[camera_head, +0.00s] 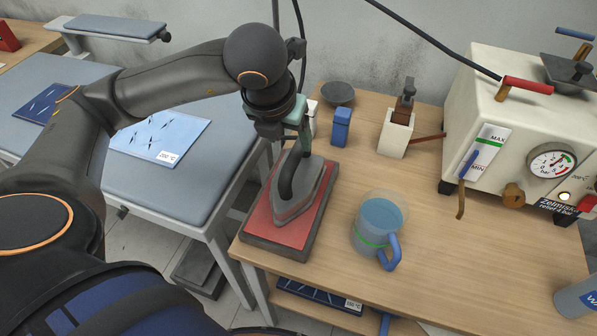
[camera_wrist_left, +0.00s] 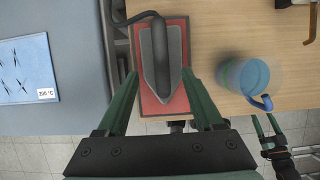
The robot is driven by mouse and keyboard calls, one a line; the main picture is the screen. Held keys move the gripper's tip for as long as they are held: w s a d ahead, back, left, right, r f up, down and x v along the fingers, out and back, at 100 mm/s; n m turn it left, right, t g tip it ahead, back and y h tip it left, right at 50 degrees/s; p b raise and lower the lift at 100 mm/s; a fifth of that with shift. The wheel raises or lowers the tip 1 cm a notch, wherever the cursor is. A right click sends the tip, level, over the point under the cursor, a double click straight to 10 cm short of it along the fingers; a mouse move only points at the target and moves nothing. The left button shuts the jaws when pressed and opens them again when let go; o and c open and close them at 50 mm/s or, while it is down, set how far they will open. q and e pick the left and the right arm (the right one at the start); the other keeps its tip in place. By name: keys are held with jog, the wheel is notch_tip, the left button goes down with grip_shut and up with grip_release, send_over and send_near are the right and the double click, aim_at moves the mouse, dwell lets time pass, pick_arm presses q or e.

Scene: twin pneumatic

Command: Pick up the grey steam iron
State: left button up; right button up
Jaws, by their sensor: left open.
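The grey steam iron (camera_head: 312,190) sits on a red pad with a dark base (camera_head: 262,228) at the left end of the wooden table. Its dark handle arches over the soleplate. In the left wrist view the iron (camera_wrist_left: 155,83) lies between the two green fingers, its tip toward the gripper's base. My left gripper (camera_head: 300,118) is open above the rear of the iron; it also shows in the left wrist view (camera_wrist_left: 160,78). I cannot tell whether the fingers touch the iron. What seems to be my right gripper (camera_wrist_left: 268,124) shows small at the lower right of that view.
A clear jug of blue water (camera_head: 372,240) stands right of the pad. A cream steam generator (camera_head: 485,125) with a gauge is at the right. A blue block (camera_head: 341,128) and a cream box (camera_head: 394,138) stand behind. A grey ironing board (camera_head: 170,185) is at left.

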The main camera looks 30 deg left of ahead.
aim_at(294, 153)
pick_arm(q)
jog(key=x, duration=0.9)
jog(key=shift+s+d+p, duration=0.15)
jog(key=shift+s+p, duration=0.05)
jog(key=shift+p, duration=0.2)
jog(key=shift+c, duration=0.2)
grip_shut()
dwell(0.6)
jog(key=shift+w+r, duration=0.2)
